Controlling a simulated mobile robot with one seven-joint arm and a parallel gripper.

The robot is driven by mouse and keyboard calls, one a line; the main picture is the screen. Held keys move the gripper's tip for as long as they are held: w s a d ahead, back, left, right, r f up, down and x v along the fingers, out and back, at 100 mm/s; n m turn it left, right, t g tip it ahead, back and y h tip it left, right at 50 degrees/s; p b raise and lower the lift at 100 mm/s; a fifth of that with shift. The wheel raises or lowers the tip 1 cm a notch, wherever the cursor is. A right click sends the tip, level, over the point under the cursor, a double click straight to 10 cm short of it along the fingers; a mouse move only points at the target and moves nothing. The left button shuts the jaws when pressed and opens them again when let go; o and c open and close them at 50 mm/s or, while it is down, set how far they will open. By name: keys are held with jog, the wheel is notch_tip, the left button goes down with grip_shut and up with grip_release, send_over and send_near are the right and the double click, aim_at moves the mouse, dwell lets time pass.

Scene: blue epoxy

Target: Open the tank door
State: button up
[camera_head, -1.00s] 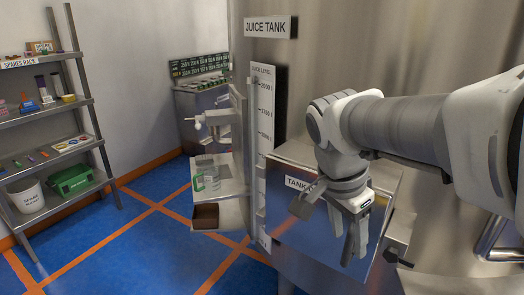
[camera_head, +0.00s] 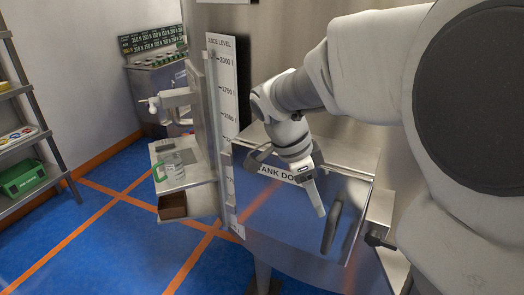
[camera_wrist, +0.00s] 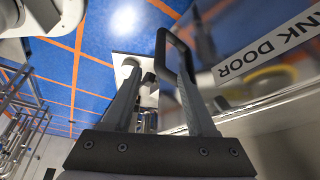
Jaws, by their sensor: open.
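The tank door (camera_head: 275,212) is a shiny metal panel with a "TANK DOOR" label, set low on the front of the tank. It looks shut. Its dark loop handle (camera_head: 332,228) stands out at the panel's right part. My gripper (camera_head: 320,208) is in front of the door, pointing down beside the handle, with one pale finger plainly visible. In the wrist view my gripper (camera_wrist: 158,74) is open. The handle (camera_wrist: 164,45) shows ahead of the fingertips and overlaps the right finger. I cannot tell whether they touch.
A black latch knob (camera_head: 377,241) sits on a metal box right of the door. Left of it are a level scale (camera_head: 226,110) and a small shelf (camera_head: 190,180) with a green-handled jug (camera_head: 170,165). A rack (camera_head: 22,140) stands far left. The blue floor between is clear.

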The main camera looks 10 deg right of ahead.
aim_at(329, 232)
jog(key=b+x, duration=0.1)
jog(key=x, duration=1.2)
grip_shut()
dwell(1.0)
